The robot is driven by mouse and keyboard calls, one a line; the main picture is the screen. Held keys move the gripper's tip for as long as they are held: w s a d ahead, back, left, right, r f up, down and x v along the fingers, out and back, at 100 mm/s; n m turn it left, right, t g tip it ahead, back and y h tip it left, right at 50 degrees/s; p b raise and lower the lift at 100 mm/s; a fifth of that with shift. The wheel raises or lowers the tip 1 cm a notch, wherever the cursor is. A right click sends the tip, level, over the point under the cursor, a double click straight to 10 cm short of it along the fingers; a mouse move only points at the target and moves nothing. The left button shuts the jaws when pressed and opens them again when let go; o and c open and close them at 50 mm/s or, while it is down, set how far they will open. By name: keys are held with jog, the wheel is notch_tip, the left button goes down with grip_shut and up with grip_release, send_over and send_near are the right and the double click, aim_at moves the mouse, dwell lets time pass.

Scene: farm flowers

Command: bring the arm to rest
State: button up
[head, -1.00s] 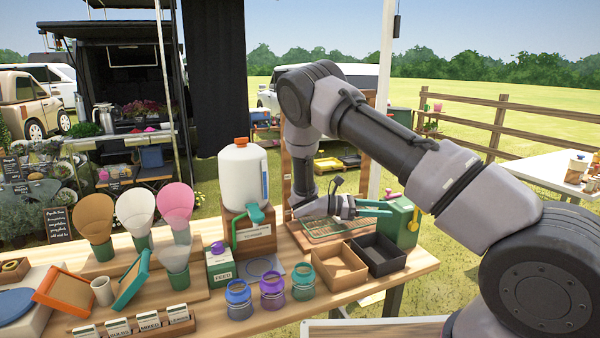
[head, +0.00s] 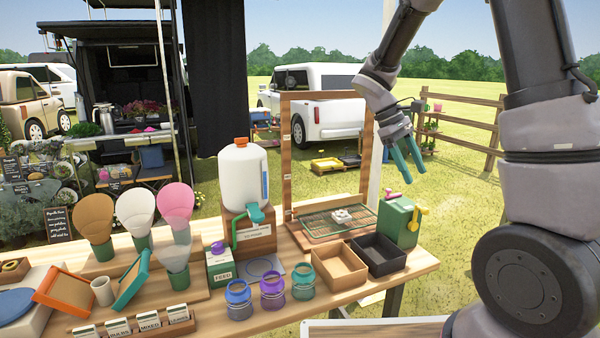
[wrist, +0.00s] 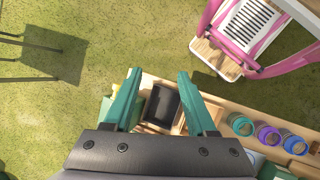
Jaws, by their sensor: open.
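My gripper (head: 405,160) hangs in the air at the right in the head view, pointing down with its teal fingers apart and nothing between them. It is above and beyond the right end of the table, near the green box with a yellow crank (head: 401,222). In the wrist view my gripper (wrist: 155,80) also shows open and empty, with the black tray (wrist: 163,103) seen far below between the fingers. A small whitish item (head: 342,215) lies on the green wire rack (head: 325,226) inside the wooden frame.
The wooden table (head: 408,268) holds a white jug (head: 243,180), a brown tray (head: 338,266), a black tray (head: 379,256) and several coloured jars. A wooden fence (head: 497,125) and a white pickup (head: 322,105) stand behind. Grass is open around my gripper.

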jog(key=s+a+r+m+t+y, duration=0.2)
jog(key=s+r+m+t+y, duration=0.5)
jog(key=s+r+m+t, duration=0.3)
jog(key=s+r, duration=0.4)
jog(key=r, duration=0.1)
jog(key=shift+s+a+r+m, duration=0.3)
jog(key=shift+s+a+r, duration=0.05)
jog(key=shift+r, duration=0.05)
